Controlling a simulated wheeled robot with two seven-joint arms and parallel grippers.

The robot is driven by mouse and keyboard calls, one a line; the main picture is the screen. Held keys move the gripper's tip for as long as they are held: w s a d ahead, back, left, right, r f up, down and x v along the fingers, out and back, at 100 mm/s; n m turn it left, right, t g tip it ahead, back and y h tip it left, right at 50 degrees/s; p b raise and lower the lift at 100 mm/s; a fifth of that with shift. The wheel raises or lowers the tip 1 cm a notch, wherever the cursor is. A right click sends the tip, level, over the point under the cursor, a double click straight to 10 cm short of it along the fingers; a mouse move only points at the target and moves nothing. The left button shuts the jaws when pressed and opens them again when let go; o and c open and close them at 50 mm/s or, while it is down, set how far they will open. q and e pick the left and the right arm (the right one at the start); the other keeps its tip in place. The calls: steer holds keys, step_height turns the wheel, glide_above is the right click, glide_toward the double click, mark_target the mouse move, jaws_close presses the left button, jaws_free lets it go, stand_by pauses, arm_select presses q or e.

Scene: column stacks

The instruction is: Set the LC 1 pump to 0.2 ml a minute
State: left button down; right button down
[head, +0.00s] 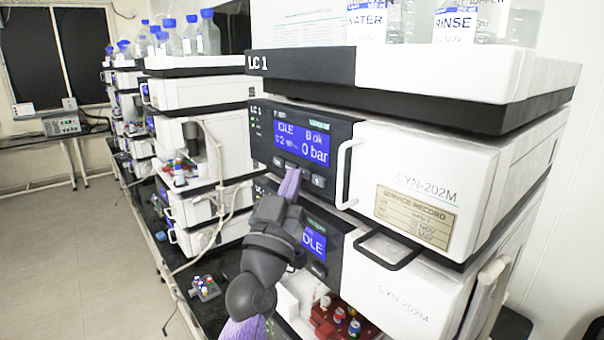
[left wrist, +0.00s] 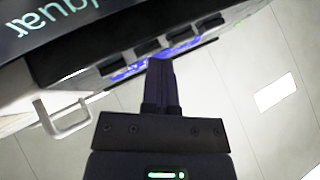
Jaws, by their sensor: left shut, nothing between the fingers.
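The LC 1 pump (head: 300,145) is the upper black-fronted module under the LC 1 label. A row of dark buttons (head: 305,175) lies below the display. My left gripper (head: 291,172) is shut and empty, its tips at the button row and covering part of it. In the left wrist view, the shut fingers (left wrist: 160,64) are close to the buttons (left wrist: 147,47) and the display edge; contact cannot be told. My right gripper is not in view.
A white handle (head: 344,175) stands out right of the display. A second module with an IDLE display (head: 314,242) sits below, with a dark handle (head: 388,250). Bottles (head: 366,22) stand on top. Other stacks (head: 200,95) line the bench at left; the floor is clear.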

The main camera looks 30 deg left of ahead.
arm_select(q)
steer(key=shift+s+a, duration=0.25)
steer(key=shift+s, duration=0.5)
steer(key=s, duration=0.1)
steer(key=s+a, duration=0.1)
steer(key=s, duration=0.1)
steer(key=s+a, duration=0.1)
steer(key=shift+s+p, duration=0.3)
steer(key=shift+p, duration=0.1)
